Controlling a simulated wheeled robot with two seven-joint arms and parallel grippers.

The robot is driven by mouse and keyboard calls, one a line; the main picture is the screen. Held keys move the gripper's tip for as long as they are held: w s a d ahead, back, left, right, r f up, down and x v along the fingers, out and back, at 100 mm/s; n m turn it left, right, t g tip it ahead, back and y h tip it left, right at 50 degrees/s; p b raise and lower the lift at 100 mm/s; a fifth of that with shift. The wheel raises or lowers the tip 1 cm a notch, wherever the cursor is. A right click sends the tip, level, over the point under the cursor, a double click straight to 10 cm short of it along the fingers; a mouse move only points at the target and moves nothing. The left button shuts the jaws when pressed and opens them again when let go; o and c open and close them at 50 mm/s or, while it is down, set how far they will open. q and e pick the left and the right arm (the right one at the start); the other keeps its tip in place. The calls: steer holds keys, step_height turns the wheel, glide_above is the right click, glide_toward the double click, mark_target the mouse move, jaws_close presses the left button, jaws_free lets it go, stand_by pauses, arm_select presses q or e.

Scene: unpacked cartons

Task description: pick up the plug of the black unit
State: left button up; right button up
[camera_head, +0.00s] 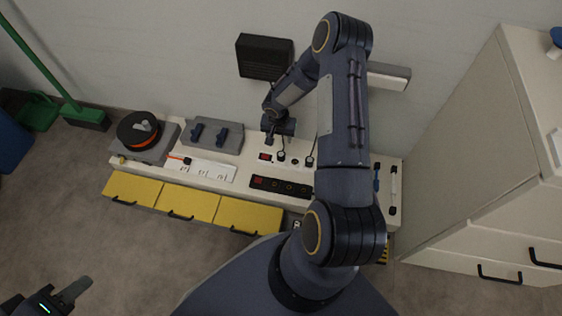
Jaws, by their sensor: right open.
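A black box-shaped unit (265,57) is on the wall behind the bench. Two small black plugs, a left one (281,156) and a right one (309,162), stand on a pale strip with a red switch. I cannot tell which belongs to the black unit. My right gripper (279,137) is open, pointing down just behind and above the left plug; contact is not clear. My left gripper (62,298) is at the bottom left corner, away from the bench and partly cut off; its opening is unclear.
A black power strip (264,183) lies in front. A white strip (212,171), a grey block (214,136) and a cable reel (138,131) are to the left. Yellow drawers (189,202) form the bench front. A pale cabinet (470,150) stands right. My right arm hides part of the bench.

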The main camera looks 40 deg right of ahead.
mark_target(281, 154)
steer(key=f+b, duration=0.1)
steer(key=f, duration=0.3)
steer(key=f+b, duration=0.1)
steer(key=f, duration=0.3)
steer(key=f+b, duration=0.2)
steer(key=f, duration=0.1)
steer(key=shift+s+d+f, duration=0.15)
steer(key=shift+d+f, duration=0.1)
steer(key=shift+f, duration=0.15)
jaws_close()
